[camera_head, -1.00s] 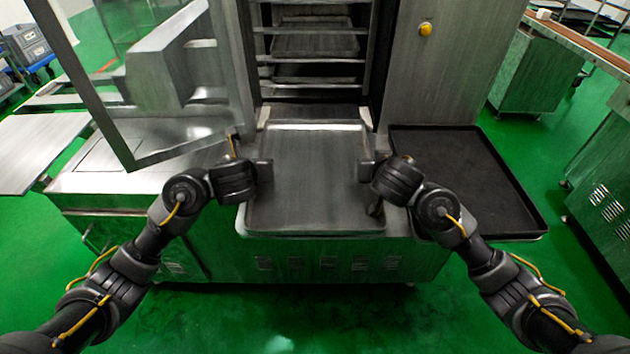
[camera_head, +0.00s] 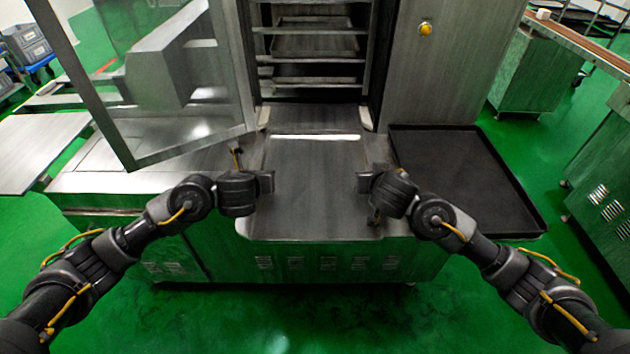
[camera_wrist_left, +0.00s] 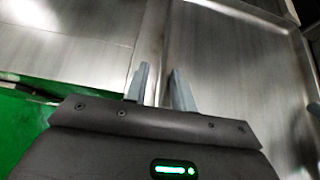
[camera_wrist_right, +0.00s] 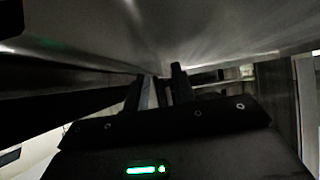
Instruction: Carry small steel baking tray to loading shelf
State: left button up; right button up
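The small steel baking tray (camera_head: 315,205) is a wide, shallow metal pan at the middle of the head view, in front of the open rack. It looks level; whether it touches the surface below cannot be told. My left gripper (camera_head: 266,183) is at its left edge. In the left wrist view its fingers (camera_wrist_left: 160,90) stand on either side of the tray's rim, with the tray floor (camera_wrist_left: 235,65) to the right. My right gripper (camera_head: 364,182) is at the tray's right edge. In the right wrist view its fingers (camera_wrist_right: 162,90) meet the dark rim, with little gap.
An open rack (camera_head: 315,47) with several shelves stands behind the tray. A large black tray (camera_head: 460,175) lies to the right. A tilted clear panel (camera_head: 190,150) hangs over the steel worktop (camera_head: 110,180) on the left. Green floor is free in front.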

pick_arm(q)
jog(key=shift+s+d, duration=0.1)
pick_arm(e)
jog(key=shift+a, duration=0.1)
dwell(0.3)
pick_arm(q)
jog(key=shift+s+d+r, duration=0.15)
jog(key=shift+s+r, duration=0.1)
jog(key=shift+s, duration=0.1)
jog(key=v, duration=1.1)
jog(key=shift+a, duration=0.2)
pick_arm(e)
jog(key=shift+s+r, duration=0.1)
jog(key=shift+s, duration=0.05)
jog(key=v, duration=1.1)
jog(key=shift+s+r, duration=0.25)
jog(key=shift+s, duration=0.05)
